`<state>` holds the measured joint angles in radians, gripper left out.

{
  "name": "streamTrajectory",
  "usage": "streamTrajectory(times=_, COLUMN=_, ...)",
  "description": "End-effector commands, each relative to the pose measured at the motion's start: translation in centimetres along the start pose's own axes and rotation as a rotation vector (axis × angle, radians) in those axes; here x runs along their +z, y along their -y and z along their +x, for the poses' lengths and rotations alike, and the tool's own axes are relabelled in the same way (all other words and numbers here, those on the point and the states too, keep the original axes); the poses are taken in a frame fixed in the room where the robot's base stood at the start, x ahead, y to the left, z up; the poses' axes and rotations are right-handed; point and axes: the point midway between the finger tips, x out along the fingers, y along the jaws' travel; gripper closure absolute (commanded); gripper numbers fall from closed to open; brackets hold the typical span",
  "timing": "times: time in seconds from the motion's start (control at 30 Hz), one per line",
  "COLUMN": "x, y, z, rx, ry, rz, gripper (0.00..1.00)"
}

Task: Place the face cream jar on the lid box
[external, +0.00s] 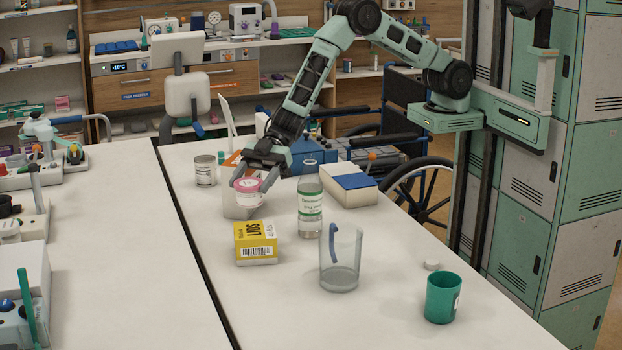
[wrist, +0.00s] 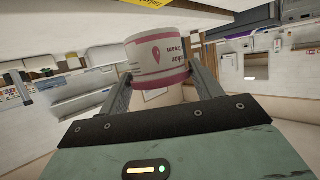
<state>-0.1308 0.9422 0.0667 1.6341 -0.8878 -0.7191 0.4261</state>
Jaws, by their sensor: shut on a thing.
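The face cream jar (external: 248,190) is white with a pink lid and a pink label band. My gripper (external: 252,180) is shut on it and holds it in the air in front of a pale grey box-like block. In the wrist view the jar (wrist: 158,55) sits between the two fingers of my gripper (wrist: 155,78), and its label faces the camera. The lid box (external: 256,243) is yellow with black lettering and a white barcode side. It stands on the table, nearer the external camera than the jar. A yellow patch (wrist: 132,4) shows at the top of the wrist view.
A clear bottle (external: 310,205) stands right of the lid box. A can (external: 205,170) and a white-and-blue box (external: 350,187) stand behind. The table front left is clear.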

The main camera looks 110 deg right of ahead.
Motion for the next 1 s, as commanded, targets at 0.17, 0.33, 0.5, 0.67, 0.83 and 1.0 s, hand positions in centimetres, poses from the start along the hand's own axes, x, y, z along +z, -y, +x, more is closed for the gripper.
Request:
streamTrajectory(times=0.17, x=1.4, y=0.1, z=0.6, rx=-0.001, ry=-0.001, rz=0.0, gripper=0.62)
streamTrajectory(times=0.33, x=3.1, y=0.1, z=1.3, rx=-0.002, ry=0.0, rz=0.001, gripper=0.62)
streamTrajectory(times=0.5, x=4.7, y=0.1, z=2.0, rx=-0.001, ry=-0.002, rz=0.0, gripper=0.62)
streamTrajectory(times=0.67, x=4.7, y=0.0, z=2.0, rx=-0.001, ry=-0.003, rz=-0.001, gripper=0.62)
streamTrajectory(times=0.83, x=5.1, y=0.0, z=2.2, rx=-0.001, ry=-0.002, rz=0.0, gripper=0.62)
streamTrajectory(times=1.0, x=5.0, y=0.0, z=2.1, rx=-0.001, ry=-0.001, rz=0.0, gripper=0.14)
